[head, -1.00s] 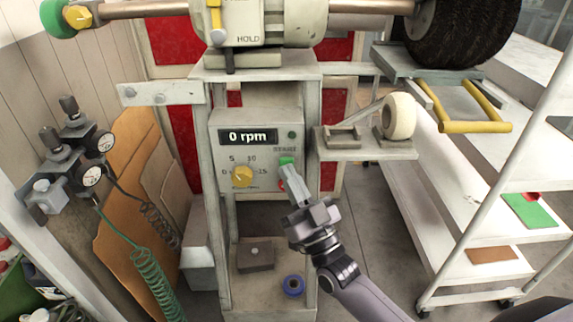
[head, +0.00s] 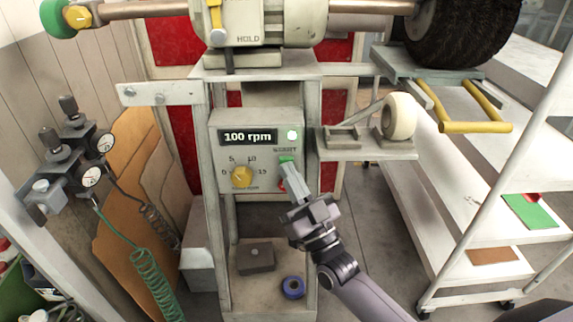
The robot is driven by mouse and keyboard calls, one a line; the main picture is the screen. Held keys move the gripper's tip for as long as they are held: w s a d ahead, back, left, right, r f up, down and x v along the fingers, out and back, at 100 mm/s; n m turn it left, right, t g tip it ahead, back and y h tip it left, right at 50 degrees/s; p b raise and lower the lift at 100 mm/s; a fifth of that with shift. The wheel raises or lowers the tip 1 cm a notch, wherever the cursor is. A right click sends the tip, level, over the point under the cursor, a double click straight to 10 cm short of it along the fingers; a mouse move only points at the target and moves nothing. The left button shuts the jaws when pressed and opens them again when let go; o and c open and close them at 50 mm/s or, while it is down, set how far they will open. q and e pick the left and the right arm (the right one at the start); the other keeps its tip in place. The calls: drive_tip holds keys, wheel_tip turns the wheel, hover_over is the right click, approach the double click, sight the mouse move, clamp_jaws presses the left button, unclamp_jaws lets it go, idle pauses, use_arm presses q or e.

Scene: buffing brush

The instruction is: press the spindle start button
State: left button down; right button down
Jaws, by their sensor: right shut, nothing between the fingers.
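The control box (head: 219,160) is on the front of the machine stand. Its display (head: 249,137) reads 100 rpm, and a lamp (head: 292,135) to the right of it is lit. The green start button (head: 286,159) is below the lamp, partly covered by my right gripper (head: 289,168). The gripper is shut and empty, its tips at the button's lower edge; I cannot tell whether they touch. A yellow knob (head: 242,176) is to the left. My left gripper is not in view.
A small shelf (head: 365,153) with a white roll (head: 399,116) juts out right of the box. The black brush wheel (head: 462,32) is above right. A white cart (head: 440,190) stands at right. Gauges (head: 91,176) and a green coiled hose (head: 152,275) are at left.

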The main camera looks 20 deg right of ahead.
drive_tip(key=shift+s, duration=0.15)
drive_tip(key=shift+s+a+p, duration=0.2)
drive_tip(key=shift+s+p, duration=0.3)
drive_tip(key=shift+s, duration=0.15)
drive_tip(key=s+p, duration=0.1)
drive_tip(key=s, duration=0.1)
drive_tip(key=s+a+p, duration=0.1)
drive_tip(key=s, duration=0.1)
drive_tip(key=shift+s+a, duration=0.2)
drive_tip(key=shift+s, duration=0.2)
idle(0.5)
